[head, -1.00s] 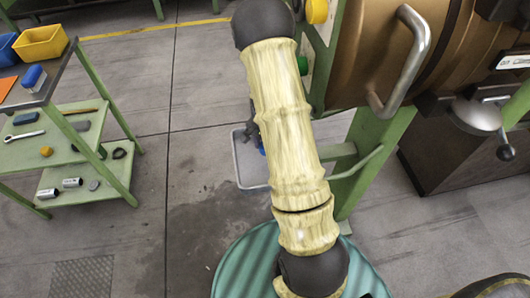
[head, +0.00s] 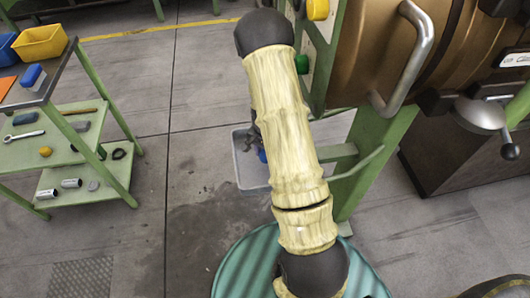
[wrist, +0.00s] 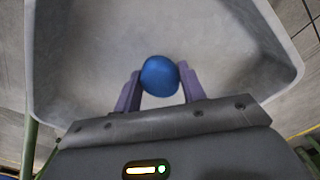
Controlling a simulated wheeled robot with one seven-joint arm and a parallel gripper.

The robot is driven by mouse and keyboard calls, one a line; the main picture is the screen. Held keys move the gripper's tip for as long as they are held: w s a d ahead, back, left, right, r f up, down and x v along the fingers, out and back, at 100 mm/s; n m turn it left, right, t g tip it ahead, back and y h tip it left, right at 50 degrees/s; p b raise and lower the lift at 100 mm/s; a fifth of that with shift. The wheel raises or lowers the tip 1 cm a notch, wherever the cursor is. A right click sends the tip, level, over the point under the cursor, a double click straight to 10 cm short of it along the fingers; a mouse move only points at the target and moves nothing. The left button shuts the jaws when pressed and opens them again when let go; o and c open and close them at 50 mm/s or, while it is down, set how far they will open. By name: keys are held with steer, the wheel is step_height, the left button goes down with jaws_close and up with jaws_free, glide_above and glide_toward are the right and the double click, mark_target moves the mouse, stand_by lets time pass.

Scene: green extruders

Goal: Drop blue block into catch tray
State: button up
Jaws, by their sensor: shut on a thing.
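In the wrist view, my gripper (wrist: 160,88) is shut on a blue block (wrist: 160,75), which looks rounded from this angle. The block is between the two purple-grey fingertips. The grey catch tray (wrist: 75,50) lies beyond the block, and the gripper and block are over its inside. How high they are above its floor I cannot tell. In the head view the catch tray (head: 250,180) shows on the left of my arm, partly hidden by it. A small part of the blue block (head: 262,156) shows at the arm's edge; most of my gripper is hidden there.
A green shelf cart (head: 95,145) with tools and small parts stands at the left, with a yellow bin (head: 40,43) and a blue bin (head: 8,46) behind. A brown machine barrel with a metal handle (head: 405,60) is at the right. Floor between cart and tray is clear.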

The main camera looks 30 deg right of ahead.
steer(key=shift+f, duration=0.35)
steer(key=o, duration=1)
steer(key=shift+c, duration=0.2)
steer(key=shift+r, duration=0.1)
step_height(320, 180, up, 13)
steer(key=p, duration=0.2)
steer(key=shift+r, duration=0.1)
